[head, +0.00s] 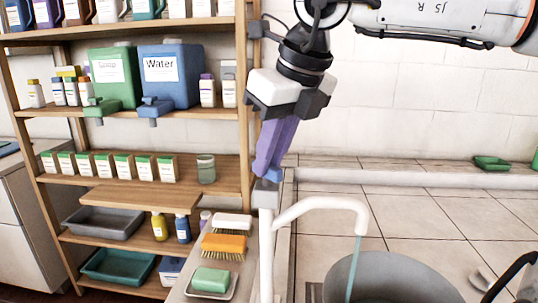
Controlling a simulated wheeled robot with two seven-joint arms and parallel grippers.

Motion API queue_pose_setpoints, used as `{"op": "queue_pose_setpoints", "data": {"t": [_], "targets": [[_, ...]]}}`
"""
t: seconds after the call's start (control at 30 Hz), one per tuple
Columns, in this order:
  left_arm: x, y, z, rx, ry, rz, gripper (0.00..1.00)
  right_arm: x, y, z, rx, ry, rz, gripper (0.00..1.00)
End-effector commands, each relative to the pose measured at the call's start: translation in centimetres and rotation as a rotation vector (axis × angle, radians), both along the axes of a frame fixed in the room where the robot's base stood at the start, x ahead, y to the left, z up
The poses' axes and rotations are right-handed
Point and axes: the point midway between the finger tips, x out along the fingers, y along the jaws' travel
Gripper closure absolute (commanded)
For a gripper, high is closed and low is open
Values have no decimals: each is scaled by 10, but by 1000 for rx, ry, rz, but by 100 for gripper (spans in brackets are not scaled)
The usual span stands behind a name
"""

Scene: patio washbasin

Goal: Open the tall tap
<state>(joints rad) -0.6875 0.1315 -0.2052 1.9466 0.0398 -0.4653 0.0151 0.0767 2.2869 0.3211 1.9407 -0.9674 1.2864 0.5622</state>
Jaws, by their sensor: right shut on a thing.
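The tall tap (266,235) is a pale upright post with a spout (322,203) curving right over a grey round basin (388,278). A thin teal stream (354,268) runs from the spout's end down into the basin. My right gripper (267,176) points down at the top of the post, its purple fingers shut on the tap's handle. A small blue part (275,175) shows beside the fingertips; the fingers hide most of the handle. My left gripper is not in view.
A wooden shelf rack stands left, with a green soap container (114,80), a blue water container (171,78) and small bottles. Green soap (211,279) and brushes (224,245) lie left of the tap. A dark curved part (512,275) shows right of the basin.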

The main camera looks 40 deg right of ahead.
Motion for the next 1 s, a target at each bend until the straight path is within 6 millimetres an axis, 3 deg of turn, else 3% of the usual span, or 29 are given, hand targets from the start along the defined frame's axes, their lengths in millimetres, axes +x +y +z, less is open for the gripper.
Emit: {"op": "queue_pose_setpoints", "data": {"t": [0.6,1.0], "targets": [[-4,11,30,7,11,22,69,1,-4,4,4,-2,542,100],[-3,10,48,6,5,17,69,2,-5,2,-1,-2,717,100]]}}
